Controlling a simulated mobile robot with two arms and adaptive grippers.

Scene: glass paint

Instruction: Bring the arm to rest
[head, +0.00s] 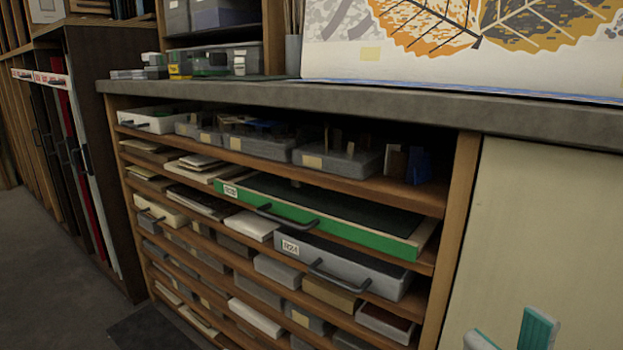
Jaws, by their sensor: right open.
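My right gripper (509,335) shows at the bottom right edge of the head view. Only its two teal-padded fingertips are in the picture, set apart with nothing visible between them. They are in front of a plain pale panel (545,235), and I cannot tell how far from it. The rest of the right arm is out of frame. My left gripper and arm are not in view.
A wooden shelf unit (462,215) under a grey countertop (400,107) holds several trays and boxes, including a green tray (330,222) and a grey drawer box (355,272) with handles. A leaf-patterned artwork (450,45) stands on top. Open floor (45,285) lies at left.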

